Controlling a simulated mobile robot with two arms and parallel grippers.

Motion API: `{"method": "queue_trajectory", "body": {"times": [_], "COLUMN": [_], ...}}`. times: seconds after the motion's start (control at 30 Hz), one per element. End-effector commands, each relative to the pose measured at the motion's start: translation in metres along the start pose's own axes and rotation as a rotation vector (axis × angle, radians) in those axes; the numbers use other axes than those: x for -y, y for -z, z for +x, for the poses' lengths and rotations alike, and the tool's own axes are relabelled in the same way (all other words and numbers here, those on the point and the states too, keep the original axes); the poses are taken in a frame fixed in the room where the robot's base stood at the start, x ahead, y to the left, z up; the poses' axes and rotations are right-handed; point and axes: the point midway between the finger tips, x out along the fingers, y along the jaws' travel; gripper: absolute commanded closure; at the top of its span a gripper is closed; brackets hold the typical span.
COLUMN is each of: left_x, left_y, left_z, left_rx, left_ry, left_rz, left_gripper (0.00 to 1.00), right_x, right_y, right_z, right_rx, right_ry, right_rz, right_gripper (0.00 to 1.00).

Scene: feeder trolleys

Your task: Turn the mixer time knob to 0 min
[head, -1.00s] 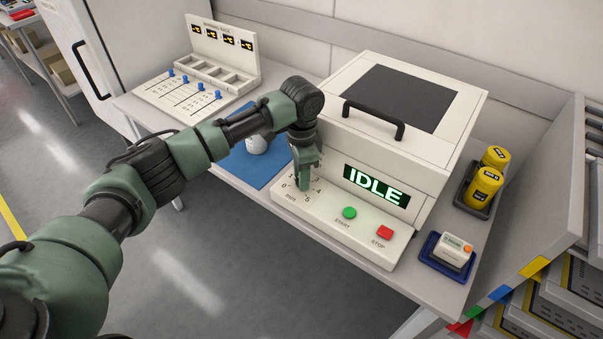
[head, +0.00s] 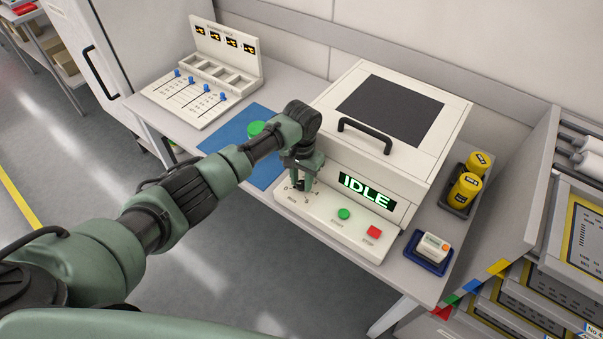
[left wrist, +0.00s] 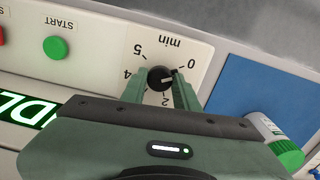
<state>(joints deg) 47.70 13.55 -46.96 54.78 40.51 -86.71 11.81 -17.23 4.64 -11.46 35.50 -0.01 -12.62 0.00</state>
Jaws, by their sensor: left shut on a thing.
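The mixer (head: 345,150) is a white box with a black-handled lid and a green display reading IDLE. On its sloped front panel sits the small black time knob (left wrist: 158,79), with dial marks such as 0, 2, 4, 5 and "min" around it. My left gripper (head: 303,183) points down at the dial. In the left wrist view its fingers (left wrist: 161,82) stand on both sides of the knob, shut on it. The knob's pale mark points right in that view, towards the side between 0 and 2. The fingers hide part of the dial. My right gripper is not seen.
The green START button (head: 343,214) and red STOP button (head: 374,232) are on the same panel. A blue mat (head: 245,160) with a green-lidded container (left wrist: 283,145) lies beside it. A blue tray (head: 427,262) and yellow canisters (head: 466,187) stand right of the mixer.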

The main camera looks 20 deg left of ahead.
Motion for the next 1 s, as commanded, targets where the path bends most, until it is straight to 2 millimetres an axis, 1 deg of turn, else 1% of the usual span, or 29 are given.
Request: {"method": "queue_trajectory", "body": {"times": [0.03, 0.23, 0.8, 0.83, 0.87, 0.9, 1.0], "left_x": [-0.0006, -0.0003, -0.0002, -0.0001, -0.0001, -0.0001, -0.0001], "left_y": [0.0002, 0.0007, 0.0013, 0.0013, 0.0013, 0.0012, 0.0010], "left_z": [-0.0032, -0.0017, -0.0007, -0.0007, -0.0007, -0.0007, -0.0006], "left_rx": [0.000, -0.002, -0.004, -0.004, -0.004, -0.004, -0.003], "left_ry": [-0.001, -0.001, -0.001, -0.001, -0.001, -0.001, 0.000], "left_rz": [-0.023, -0.091, -0.121, -0.121, -0.120, -0.120, -0.120], "left_gripper": [1.00, 1.00, 1.00, 0.61, 0.53, 0.48, 0.48], "right_x": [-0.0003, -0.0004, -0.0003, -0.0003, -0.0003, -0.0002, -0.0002], "right_y": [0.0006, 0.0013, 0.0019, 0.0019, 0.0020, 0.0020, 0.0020], "right_z": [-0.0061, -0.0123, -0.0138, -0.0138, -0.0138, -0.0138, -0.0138], "right_rx": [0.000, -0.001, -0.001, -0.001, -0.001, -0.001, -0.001], "right_ry": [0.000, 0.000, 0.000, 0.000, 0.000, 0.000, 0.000], "right_rz": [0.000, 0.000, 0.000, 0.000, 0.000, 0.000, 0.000], "right_gripper": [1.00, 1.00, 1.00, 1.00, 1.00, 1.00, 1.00]}}
